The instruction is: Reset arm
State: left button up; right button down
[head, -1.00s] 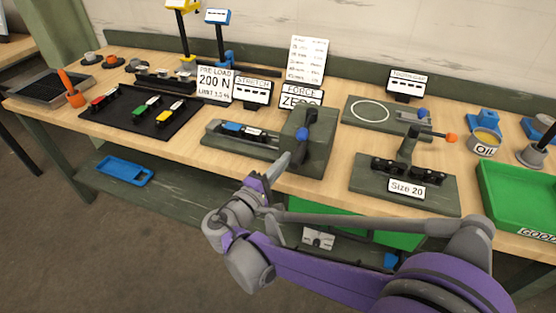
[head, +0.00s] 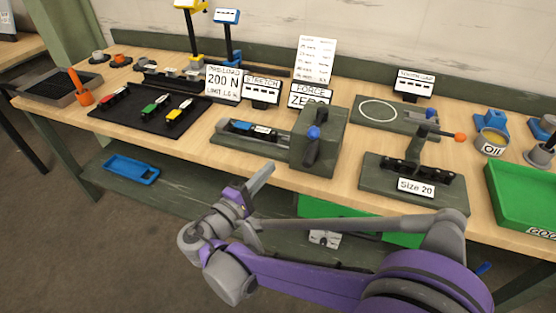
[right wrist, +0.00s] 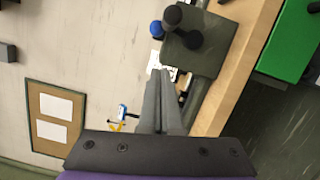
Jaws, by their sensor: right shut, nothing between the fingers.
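My right gripper (head: 262,178) is shut and empty, in front of the bench's front edge and below the stretch fixture. In the right wrist view its closed fingers (right wrist: 161,100) point toward the fixture's block. The stretch fixture's dark green block (head: 326,140) stands at the bench's front middle. The block also shows in the right wrist view (right wrist: 207,52). The gripper is apart from the lever. My left gripper is not in view.
A black mat (head: 140,125) with red, green and yellow chain pieces lies left. The Size 20 fixture (head: 400,195) with an orange-tipped handle, an oil pot (head: 490,141) and a green tray (head: 520,205) stand right. A blue tray (head: 131,170) lies on the lower shelf.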

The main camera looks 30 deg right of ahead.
jog(key=s+d+f+m+g+y+p, duration=0.25)
jog(key=s+f+g+y+p, duration=0.2)
jog(key=s+y, duration=0.4)
jog(key=s+a+f+m+t+y+p, duration=0.1)
jog(key=s+a+m+y+p, duration=0.4)
jog(key=s+a+y, duration=0.2)
jog(key=shift+s+a+f+y+p, duration=0.15)
jog(key=shift+s+f+y+p, duration=0.3)
jog(key=shift+s, duration=0.65)
